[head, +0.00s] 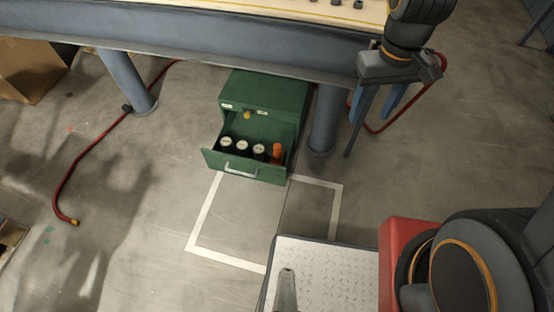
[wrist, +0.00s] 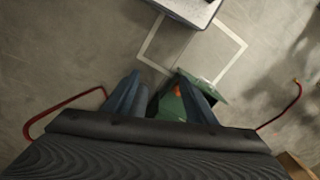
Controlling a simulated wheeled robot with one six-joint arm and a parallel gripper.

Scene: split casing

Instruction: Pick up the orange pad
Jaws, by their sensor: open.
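The orange item (head: 277,152), which I take for the orange pad, stands at the right end of an open green drawer (head: 240,168). It looks narrow and upright; its lower part is hidden in the drawer. A small bit of the orange item (wrist: 178,88) shows in the wrist view between my fingers, partly covered by the right finger. My gripper (head: 374,112) hangs at the upper right in the head view, to the right of the drawer and apart from it. In the wrist view my gripper (wrist: 158,82) has its fingers apart, with nothing held.
Several dark cylinders with white tops (head: 242,146) stand left of the orange item. The green cabinet (head: 262,88) sits under a bench (head: 230,35) with blue-grey legs (head: 325,120). A red hose (head: 85,150) lies on the left floor.

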